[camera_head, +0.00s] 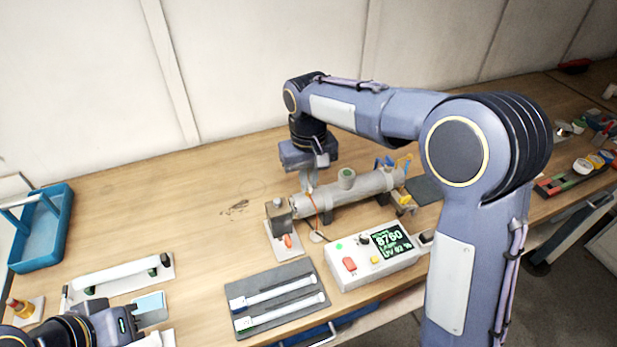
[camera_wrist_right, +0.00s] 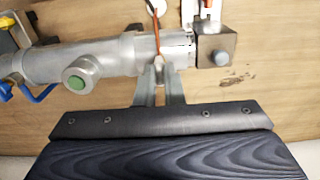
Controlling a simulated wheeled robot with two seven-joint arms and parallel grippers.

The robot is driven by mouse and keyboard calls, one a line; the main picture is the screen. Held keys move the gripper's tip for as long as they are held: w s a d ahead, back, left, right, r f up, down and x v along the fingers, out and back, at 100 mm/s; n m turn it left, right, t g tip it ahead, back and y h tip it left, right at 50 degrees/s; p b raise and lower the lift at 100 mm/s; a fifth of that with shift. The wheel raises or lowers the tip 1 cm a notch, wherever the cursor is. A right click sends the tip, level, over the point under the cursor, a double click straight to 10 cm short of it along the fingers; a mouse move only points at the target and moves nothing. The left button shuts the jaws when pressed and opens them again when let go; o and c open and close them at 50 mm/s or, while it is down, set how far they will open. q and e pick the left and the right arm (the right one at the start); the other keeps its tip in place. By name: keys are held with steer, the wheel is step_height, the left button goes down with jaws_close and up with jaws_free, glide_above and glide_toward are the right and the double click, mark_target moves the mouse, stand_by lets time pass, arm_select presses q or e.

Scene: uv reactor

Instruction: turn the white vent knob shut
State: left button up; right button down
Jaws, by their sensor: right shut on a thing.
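The grey metal reactor tube (camera_head: 350,192) lies on the bench, and it also crosses the right wrist view (camera_wrist_right: 110,58). My right gripper (camera_head: 310,183) reaches down from behind onto the tube's left end. In the right wrist view its two fingers (camera_wrist_right: 160,72) are shut on a small white knob (camera_wrist_right: 158,62) on the tube. The fingers hide most of the knob, so its turn angle cannot be read. An orange strip (camera_wrist_right: 155,28) runs from the knob over the tube. My left gripper (camera_head: 118,323) is at the lower left; its fingers cannot be made out.
A white control box (camera_head: 345,277) with a lit display stands in front of the tube. A grey mat (camera_head: 240,290) with two white-and-dark rods lies to its left. A square metal block (camera_wrist_right: 215,43) sits at the tube's end. A blue tray (camera_head: 50,235) is far left. The bench's back left is clear.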

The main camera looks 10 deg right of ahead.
steer(key=c, duration=1.5)
jaws_free()
steer(key=shift+c, duration=0.2)
step_height(320, 180, up, 8)
steer(key=shift+f, duration=0.1)
